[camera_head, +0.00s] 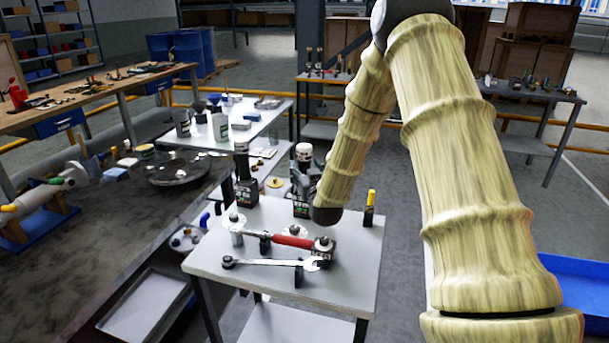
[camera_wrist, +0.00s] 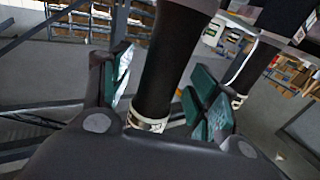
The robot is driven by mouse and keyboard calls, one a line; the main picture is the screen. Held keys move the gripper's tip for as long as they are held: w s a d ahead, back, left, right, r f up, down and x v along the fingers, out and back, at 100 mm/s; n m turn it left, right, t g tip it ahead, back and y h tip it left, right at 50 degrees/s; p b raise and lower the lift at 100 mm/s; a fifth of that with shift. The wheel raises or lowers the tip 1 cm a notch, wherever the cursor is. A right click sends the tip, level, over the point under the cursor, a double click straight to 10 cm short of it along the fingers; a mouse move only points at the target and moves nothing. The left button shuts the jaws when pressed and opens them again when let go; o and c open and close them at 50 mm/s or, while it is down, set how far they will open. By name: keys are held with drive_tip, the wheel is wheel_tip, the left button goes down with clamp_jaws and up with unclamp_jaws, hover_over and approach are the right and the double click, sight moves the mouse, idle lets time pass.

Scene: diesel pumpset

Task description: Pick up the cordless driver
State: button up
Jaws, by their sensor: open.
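Two similar dark upright tools with pale tops, which look like cordless drivers, stand at the back of the grey cart. One driver (camera_head: 243,174) is clear to the left. The other driver (camera_head: 303,153) is partly hidden behind my gripper (camera_head: 308,190). In the wrist view, my gripper (camera_wrist: 162,90) is open, its green pads on either side of a black column (camera_wrist: 172,60) with a pale band at its lower end. Gaps show beside the column, so the pads do not look closed on it. Another dark upright part (camera_wrist: 280,22) is at upper right.
The cart top (camera_head: 215,262) also holds a red-handled wrench (camera_head: 290,241), a spanner (camera_head: 275,263) on supports and a yellow-and-black tool (camera_head: 370,208). A dark workbench (camera_head: 100,225) is to the left. The cart's front right area is bare.

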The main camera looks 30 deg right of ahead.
drive_tip(key=shift+w+d, duration=0.25)
drive_tip(key=shift+w, duration=0.25)
drive_tip(key=shift+r, duration=0.1)
drive_tip(key=shift+a, duration=0.1)
drive_tip(key=shift+c, duration=0.3)
clamp_jaws()
drive_tip(key=shift+r, duration=0.1)
wheel_tip(320, 180, up, 18)
drive_tip(key=b, duration=0.1)
